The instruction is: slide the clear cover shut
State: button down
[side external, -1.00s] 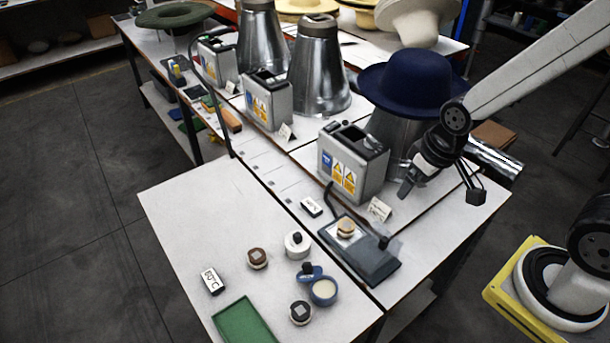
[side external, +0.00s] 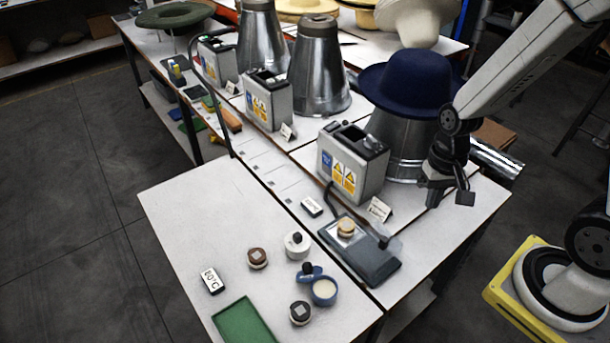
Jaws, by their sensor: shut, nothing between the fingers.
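A dark grey control plate (side external: 368,265) lies near the front right of the white table. A round tan button (side external: 346,228) stands on its left part. What looks like the clear cover (side external: 391,245) is a faint see-through piece at the plate's right side, with a small dark knob by it; it appears to stand clear of the button. Its exact edges are hard to make out. My gripper (side external: 430,203) is shut and empty, above the table to the upper right of the plate, apart from the cover.
A grey control box (side external: 352,165) with warning labels and a small white card (side external: 379,209) stand behind the plate. A blue hat (side external: 410,85) sits on a metal cone (side external: 395,145). Several small pots and a green tray (side external: 245,322) are at the front left.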

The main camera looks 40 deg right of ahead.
aim_at(375, 246)
jog(key=s+d+f+m+t+y, duration=0.1)
jog(key=m+y, duration=0.7)
jog(key=m, duration=0.8)
jog(key=s+d+f+m+t+y, duration=0.1)
jog(key=s+f+m+t+y, duration=0.3)
jog(key=m, duration=1.2)
notch_tip(375, 246, down, 4)
jog(key=s+y, duration=0.1)
jog(key=y, duration=0.3)
jog(key=shift+s+d+m, duration=0.15)
jog(key=shift+s+m, duration=0.2)
jog(key=shift+m, duration=0.05)
jog(key=shift+w+a, duration=1.1)
jog(key=shift+a, duration=0.5)
jog(key=shift+w+a, duration=1.05)
jog(key=shift+a, duration=0.6)
jog(key=shift+w+a, duration=1.1)
jog(key=shift+a, duration=0.5)
